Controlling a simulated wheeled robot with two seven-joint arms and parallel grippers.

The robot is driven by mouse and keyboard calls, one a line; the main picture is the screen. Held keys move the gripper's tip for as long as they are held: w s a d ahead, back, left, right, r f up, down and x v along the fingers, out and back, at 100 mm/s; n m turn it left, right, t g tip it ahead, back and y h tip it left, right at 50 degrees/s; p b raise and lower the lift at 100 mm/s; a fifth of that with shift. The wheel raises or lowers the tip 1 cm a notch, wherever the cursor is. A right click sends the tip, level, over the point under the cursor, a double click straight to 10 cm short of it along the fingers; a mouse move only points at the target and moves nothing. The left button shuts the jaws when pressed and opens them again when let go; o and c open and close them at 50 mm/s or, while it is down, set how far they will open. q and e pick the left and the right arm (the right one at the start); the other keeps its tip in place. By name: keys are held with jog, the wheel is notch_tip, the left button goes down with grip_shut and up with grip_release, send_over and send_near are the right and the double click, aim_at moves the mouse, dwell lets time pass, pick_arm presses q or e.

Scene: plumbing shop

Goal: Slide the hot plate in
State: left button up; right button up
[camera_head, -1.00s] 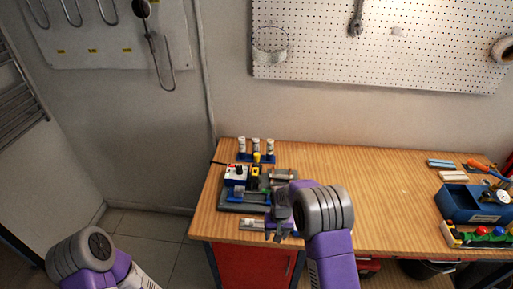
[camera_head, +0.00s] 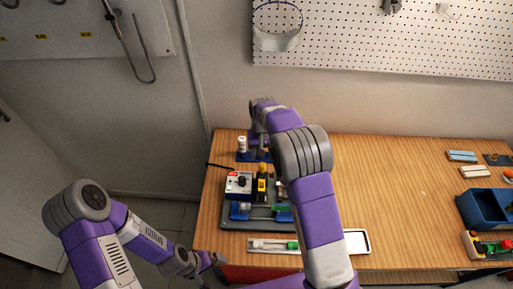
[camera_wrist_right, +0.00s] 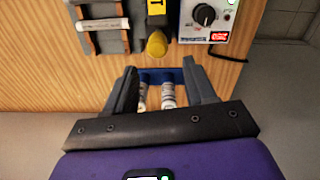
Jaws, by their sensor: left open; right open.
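The likely hot plate is the dark upright plate with a yellow label and rounded yellow handle (camera_head: 262,170); it stands in the middle of the grey welding station (camera_head: 230,224). Its yellow handle also shows in the right wrist view (camera_wrist_right: 157,45). A white control box (camera_head: 238,184) with a black knob stands left of it. My right gripper (camera_wrist_right: 160,72) is open behind the station, above a blue rack (camera_wrist_right: 165,74). White cylinders (camera_wrist_right: 168,95) show between its fingers, with no clear contact. My left gripper (camera_head: 217,258) is open and empty by the bench's front left edge.
A white tray with a green-ended pipe (camera_head: 270,245) lies in front of the station. A blue bin (camera_head: 482,208) stands at the right. The bench's middle right is clear. My right forearm covers the station's right side.

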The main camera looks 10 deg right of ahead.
aim_at(262, 164)
jog(key=shift+s+f, duration=0.1)
jog(key=shift+s, duration=0.05)
jog(key=shift+s+f, duration=0.75)
jog(key=shift+f, duration=0.25)
jog(key=f, duration=0.4)
jog(key=shift+w+p, duration=0.3)
jog(key=shift+p, duration=0.1)
jog(key=shift+s+f, duration=0.1)
jog(key=shift+f, duration=0.2)
jog(key=shift+c, duration=0.2)
jog(key=shift+c, duration=1.2)
grip_shut()
